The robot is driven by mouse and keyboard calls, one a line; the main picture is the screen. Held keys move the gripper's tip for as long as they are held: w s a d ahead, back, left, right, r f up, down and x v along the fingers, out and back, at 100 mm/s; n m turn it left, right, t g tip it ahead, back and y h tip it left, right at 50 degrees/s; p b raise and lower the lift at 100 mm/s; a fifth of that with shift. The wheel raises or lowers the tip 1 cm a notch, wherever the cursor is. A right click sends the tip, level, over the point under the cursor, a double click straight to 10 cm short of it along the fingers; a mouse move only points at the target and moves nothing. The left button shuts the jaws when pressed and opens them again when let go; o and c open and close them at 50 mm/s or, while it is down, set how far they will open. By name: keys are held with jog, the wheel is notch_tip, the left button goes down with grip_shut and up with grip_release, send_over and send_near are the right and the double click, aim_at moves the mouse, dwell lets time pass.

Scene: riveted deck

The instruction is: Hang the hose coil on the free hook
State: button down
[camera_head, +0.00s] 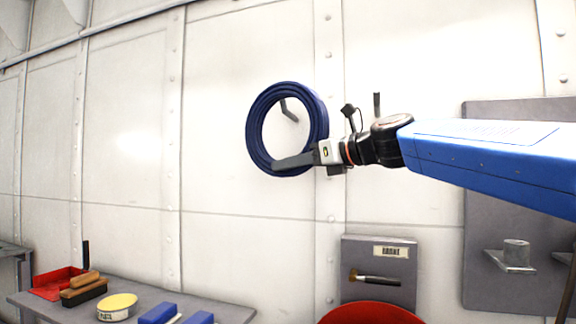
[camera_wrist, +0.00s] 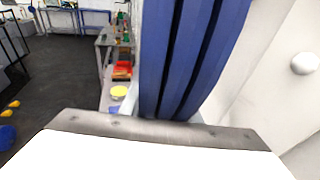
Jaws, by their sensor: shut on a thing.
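The hose coil (camera_head: 318,118) is a dark blue ring, held upright in front of the white wall in the head view. My gripper (camera_head: 296,160) is shut on its lower right side. In the wrist view the coil (camera_wrist: 190,60) rises as blue bands behind the grey gripper finger (camera_wrist: 150,130). A grey hook (camera_head: 289,111) shows through the coil's opening, near its upper part. I cannot tell whether the coil is around this hook or in front of it. A second dark upright peg (camera_head: 377,104) shows above my wrist; its base is hidden.
A grey bench (camera_head: 230,311) at lower left bears a red tray (camera_head: 50,283), brushes, a yellow-topped tin (camera_head: 117,306) and blue blocks. A labelled grey panel (camera_head: 400,267) with a brush and a red round thing (camera_head: 370,314) are below. A grey board (camera_head: 490,275) stands at right.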

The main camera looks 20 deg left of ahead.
jog(key=shift+w+d+f, duration=0.1)
jog(key=shift+w+f, duration=0.35)
jog(key=shift+w, duration=0.25)
jog(key=shift+w+a+f, duration=0.1)
jog(key=shift+w+f, duration=0.35)
jog(key=shift+w, duration=0.3)
jog(key=shift+w+d+f, duration=0.1)
jog(key=shift+w+f, duration=0.35)
jog(key=shift+w, duration=0.25)
jog(key=c, duration=1.2)
grip_release()
jog(key=shift+f, duration=0.1)
jog(key=v, duration=1.7)
jog(key=shift+s+d, duration=0.15)
